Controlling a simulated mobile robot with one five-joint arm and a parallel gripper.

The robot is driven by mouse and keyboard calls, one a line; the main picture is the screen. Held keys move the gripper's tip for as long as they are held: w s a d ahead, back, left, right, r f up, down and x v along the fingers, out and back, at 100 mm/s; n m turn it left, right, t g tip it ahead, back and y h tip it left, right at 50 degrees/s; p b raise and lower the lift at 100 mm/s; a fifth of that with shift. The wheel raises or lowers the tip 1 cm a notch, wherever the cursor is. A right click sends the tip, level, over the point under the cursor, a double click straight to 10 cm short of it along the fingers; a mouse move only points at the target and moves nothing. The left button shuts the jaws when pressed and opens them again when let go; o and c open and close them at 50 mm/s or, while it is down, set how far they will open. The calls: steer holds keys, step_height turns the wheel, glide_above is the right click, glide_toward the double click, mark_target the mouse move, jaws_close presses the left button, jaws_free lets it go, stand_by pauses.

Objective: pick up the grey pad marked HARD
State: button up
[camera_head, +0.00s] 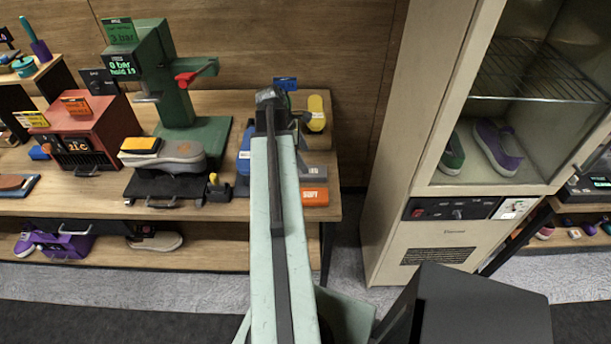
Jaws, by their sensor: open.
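The grey pad (313,173) lies near the right end of the wooden bench, just behind an orange pad marked SOFT (314,196). Its lettering is too small to read for sure. My arm reaches over the bench, passing just left of both pads. My gripper (292,117) is at the arm's far end, open, beyond the grey pad and apart from it. The fingers are small, dark and partly hidden by the arm.
A yellow-topped item (316,113) stands behind the pads, and a blue item (245,150) is left of my arm. A grey shoe (175,155) sits on a black stand beside a green press (180,90). A tall cabinet (430,150) stands right, past a floor gap.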

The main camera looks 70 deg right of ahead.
steer(key=b+x, duration=0.4)
steer(key=w+b+x, duration=0.1)
steer(key=x, duration=0.2)
steer(key=shift+f+b, duration=0.15)
steer(key=shift+b, duration=0.25)
steer(key=shift+c, duration=0.3)
steer(key=c, duration=1.5)
